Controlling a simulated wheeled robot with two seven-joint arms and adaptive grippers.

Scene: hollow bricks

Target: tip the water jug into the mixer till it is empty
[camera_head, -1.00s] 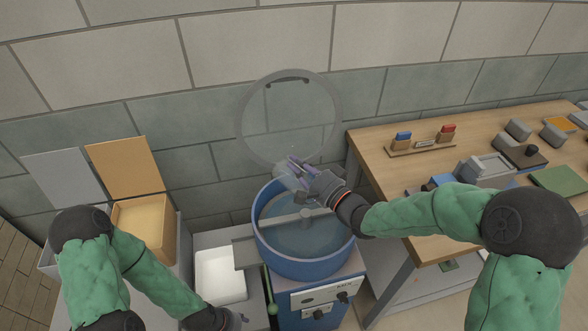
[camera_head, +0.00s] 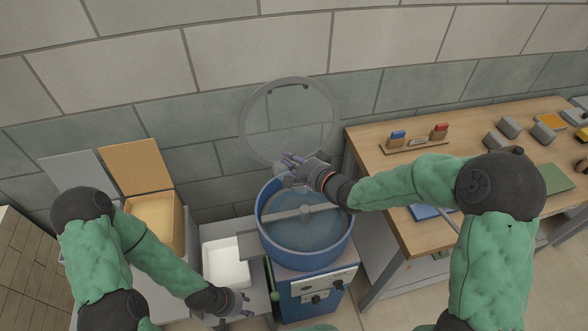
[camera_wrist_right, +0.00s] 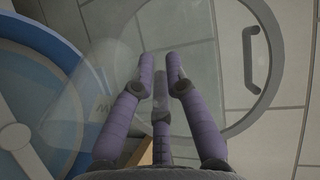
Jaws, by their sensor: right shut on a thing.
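The mixer is a blue round drum (camera_head: 347,233) with a grey bar and hub across its open top; a bluish-grey surface shows inside. Its clear round lid (camera_head: 330,140) stands raised behind it. My right gripper (camera_head: 286,158) is over the drum's back rim, in front of the lid. It is shut on the clear water jug (camera_head: 281,173), which is mostly hidden and hard to make out. In the right wrist view the purple fingers (camera_wrist_right: 160,80) show with faint clear jug wall (camera_wrist_right: 112,80) beside them; its water level cannot be told. My left gripper (camera_head: 243,306) is low, left of the mixer; its opening is unclear.
A white tray (camera_head: 241,281) lies left of the mixer. A box with its lid open (camera_head: 178,250) stands further left. A wooden bench (camera_head: 378,165) with blocks and tools is on the right. A tiled wall closes the back.

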